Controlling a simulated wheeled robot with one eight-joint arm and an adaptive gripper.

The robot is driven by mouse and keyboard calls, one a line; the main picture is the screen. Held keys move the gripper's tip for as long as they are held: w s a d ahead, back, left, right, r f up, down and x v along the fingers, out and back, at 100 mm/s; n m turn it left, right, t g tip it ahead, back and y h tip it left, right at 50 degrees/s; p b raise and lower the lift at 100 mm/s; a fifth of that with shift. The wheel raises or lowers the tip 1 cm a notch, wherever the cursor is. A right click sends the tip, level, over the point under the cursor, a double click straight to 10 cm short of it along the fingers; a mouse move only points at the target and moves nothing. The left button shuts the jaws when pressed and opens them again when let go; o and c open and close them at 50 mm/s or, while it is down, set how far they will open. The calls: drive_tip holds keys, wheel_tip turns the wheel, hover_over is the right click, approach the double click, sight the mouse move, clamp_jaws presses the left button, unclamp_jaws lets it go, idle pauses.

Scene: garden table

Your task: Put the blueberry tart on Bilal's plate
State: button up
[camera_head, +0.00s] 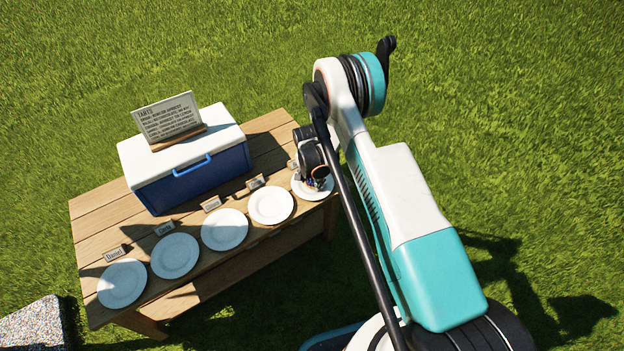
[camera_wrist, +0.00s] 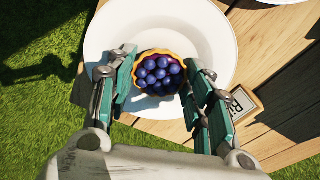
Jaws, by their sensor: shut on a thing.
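The blueberry tart (camera_wrist: 157,76), a golden crust filled with dark blue berries, sits between the fingers of my gripper (camera_wrist: 159,66) in the wrist view. My gripper is shut on it. Directly beneath is a white round plate (camera_wrist: 215,28), with a name card (camera_wrist: 241,103) beside it that starts "Bi". In the head view my gripper (camera_head: 317,180) is over the rightmost plate (camera_head: 301,192) at the table's right end and hides part of it. I cannot tell whether the tart touches the plate.
Other white plates (camera_head: 223,230) line the wooden table's (camera_head: 90,215) front edge, each with a name card; the leftmost card reads Daniel (camera_head: 114,254). The visible plates look empty. A blue and white cooler (camera_head: 190,183) stands behind them, bearing a sign headed TARTS (camera_head: 168,117). Grass surrounds the table.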

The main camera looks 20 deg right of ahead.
drive_tip(key=o, duration=1)
drive_tip(key=shift+o, duration=0.2)
wheel_tip(320, 180, up, 12)
drive_tip(key=a+p, duration=0.1)
drive_tip(key=p, duration=0.3)
wheel_tip(320, 180, up, 17)
drive_tip(key=n+t, duration=0.1)
drive_tip(key=n, duration=0.1)
hover_over(310, 183)
drive_tip(key=s, duration=0.1)
drive_tip(key=s+r+n+t, duration=0.1)
drive_tip(key=s+r, duration=0.2)
drive_tip(key=r, duration=0.4)
drive_tip(key=s+r+n+t, duration=0.15)
drive_tip(key=s+r, duration=0.25)
drive_tip(key=r, duration=0.4)
drive_tip(key=s+r+n+t, duration=0.1)
drive_tip(key=s+r+n, duration=0.2)
drive_tip(key=s, duration=0.9)
drive_tip(key=s+d+r+n+t+y, duration=0.1)
drive_tip(key=s+r+n+t, duration=0.1)
drive_tip(key=s+r, duration=0.5)
drive_tip(key=s+n, duration=0.1)
drive_tip(key=s, duration=0.5)
drive_tip(key=shift+r, duration=0.15)
